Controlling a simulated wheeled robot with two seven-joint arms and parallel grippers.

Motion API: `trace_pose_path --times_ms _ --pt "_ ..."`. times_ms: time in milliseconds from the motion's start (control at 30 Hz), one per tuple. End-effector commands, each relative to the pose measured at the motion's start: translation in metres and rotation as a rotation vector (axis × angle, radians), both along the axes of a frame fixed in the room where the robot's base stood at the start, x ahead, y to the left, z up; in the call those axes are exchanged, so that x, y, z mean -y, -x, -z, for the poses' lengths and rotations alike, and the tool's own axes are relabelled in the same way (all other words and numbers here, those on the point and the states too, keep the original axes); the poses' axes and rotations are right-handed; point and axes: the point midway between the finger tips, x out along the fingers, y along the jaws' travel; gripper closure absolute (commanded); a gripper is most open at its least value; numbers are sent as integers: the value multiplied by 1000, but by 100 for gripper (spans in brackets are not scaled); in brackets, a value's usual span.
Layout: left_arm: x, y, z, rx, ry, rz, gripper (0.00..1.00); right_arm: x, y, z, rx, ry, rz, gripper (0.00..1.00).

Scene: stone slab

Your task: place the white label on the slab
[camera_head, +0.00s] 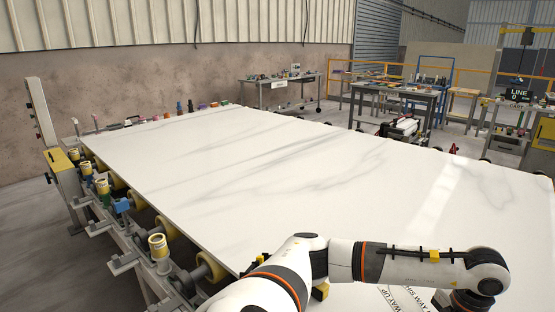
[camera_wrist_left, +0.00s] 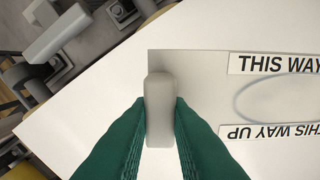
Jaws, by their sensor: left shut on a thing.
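The white slab (camera_head: 270,165) lies on a roller stand and fills the middle of the head view; it also shows in the left wrist view (camera_wrist_left: 90,110). My left gripper (camera_wrist_left: 160,112) has green fingers shut on a light grey block (camera_wrist_left: 159,92). A flat, pale grey rectangle (camera_wrist_left: 190,68) extends right from the block, over the slab; I cannot tell whether it touches the slab. The lettering partly shows in the head view (camera_head: 402,298), below my left arm. My right gripper is not in view.
Rollers and yellow-capped posts (camera_head: 158,245) line the slab's left edge. A yellow box (camera_head: 62,172) stands at the far left corner. Workbenches with tools (camera_head: 395,92) stand behind the slab. The slab's middle and far part are clear.

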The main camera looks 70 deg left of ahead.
Motion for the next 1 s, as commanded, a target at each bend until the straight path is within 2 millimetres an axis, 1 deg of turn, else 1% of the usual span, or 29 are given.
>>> trace_pose_path --times_ms 33,100,200,300,400,533,633,900,1000 --pt "-4 -2 -2 3 3 -114 100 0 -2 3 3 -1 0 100" --pt "-9 -4 -6 4 5 -267 100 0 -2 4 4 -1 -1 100" --pt "-14 -7 -10 5 8 -431 100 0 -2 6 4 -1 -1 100" --pt "-17 -8 -12 6 11 -530 100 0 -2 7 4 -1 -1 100" --pt "-17 -8 -14 6 11 -575 100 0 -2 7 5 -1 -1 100" --pt "-18 -8 -14 6 12 -583 100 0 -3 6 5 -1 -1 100" --pt "-17 -8 -9 3 11 -582 100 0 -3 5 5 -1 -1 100" --pt "-17 -7 38 1 11 -580 100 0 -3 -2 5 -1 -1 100" --pt "-17 -8 47 3 11 -579 100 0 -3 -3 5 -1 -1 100"
